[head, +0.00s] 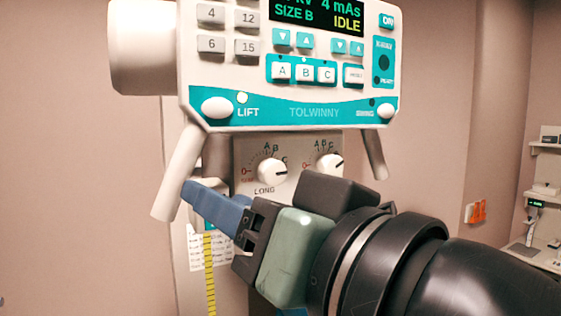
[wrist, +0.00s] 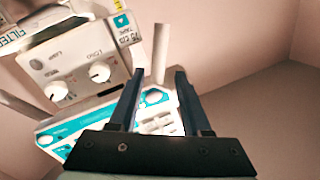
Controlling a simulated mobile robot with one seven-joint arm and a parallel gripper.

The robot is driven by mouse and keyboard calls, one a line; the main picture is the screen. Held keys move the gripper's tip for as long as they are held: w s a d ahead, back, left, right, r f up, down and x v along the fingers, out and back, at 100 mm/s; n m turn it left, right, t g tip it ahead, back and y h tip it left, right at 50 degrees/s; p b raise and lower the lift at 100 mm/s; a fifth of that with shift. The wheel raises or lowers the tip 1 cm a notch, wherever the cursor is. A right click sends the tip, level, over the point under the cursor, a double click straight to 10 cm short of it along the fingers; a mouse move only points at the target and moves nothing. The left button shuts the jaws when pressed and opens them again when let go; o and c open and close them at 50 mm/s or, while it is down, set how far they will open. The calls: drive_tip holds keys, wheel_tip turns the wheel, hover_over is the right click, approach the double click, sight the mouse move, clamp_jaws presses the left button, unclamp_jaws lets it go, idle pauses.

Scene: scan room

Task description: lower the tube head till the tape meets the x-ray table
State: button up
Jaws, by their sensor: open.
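The tube head's white control panel (head: 290,70) fills the top of the head view, with its LIFT button (head: 217,107) at lower left. A pale handle (head: 180,175) slants down below that button; a second handle (head: 374,155) is at the right. The yellow tape (head: 209,275) hangs down at lower left and leaves the frame. The x-ray table is not in view. My gripper (head: 190,190) is open beside the left handle. In the wrist view, a pale handle (wrist: 161,52) shows between the finger lines of my gripper (wrist: 158,72); whether they touch is unclear.
A plate with two knobs (head: 272,172), one marked LONG, sits below the panel, behind my gripper. A white cylinder (head: 150,45) juts out at upper left. Shelves (head: 545,190) with small devices stand at far right. The left side is open floor-to-wall space.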

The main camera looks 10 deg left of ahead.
sight(181, 179)
drive_tip(key=p+x, duration=0.5)
drive_tip(key=x, duration=0.6)
drive_tip(key=shift+w+a, duration=0.15)
drive_tip(key=shift+a, duration=0.15)
drive_tip(key=shift+w+a+f+p, duration=0.2)
drive_tip(key=shift+w+a+p, duration=0.1)
drive_tip(key=shift+w+a, duration=0.1)
clamp_jaws()
idle(0.6)
